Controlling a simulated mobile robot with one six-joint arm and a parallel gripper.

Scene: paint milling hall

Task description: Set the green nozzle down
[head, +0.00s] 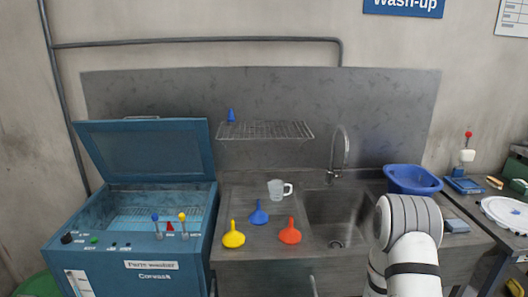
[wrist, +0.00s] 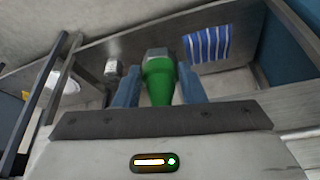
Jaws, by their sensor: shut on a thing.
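The green nozzle (wrist: 158,88) is between the two blue fingers of my gripper (wrist: 157,88) in the wrist view. My gripper is shut on it, and a grey faceted piece shows at the nozzle's far end. I cannot tell whether the nozzle touches any surface. In the head view my arm rises at the lower right; the gripper and the green nozzle are not seen there.
The wrist view shows a blue-and-white striped cloth (wrist: 207,44) and a grey metal piece (wrist: 114,68). A blue basin (head: 412,180) is at right.

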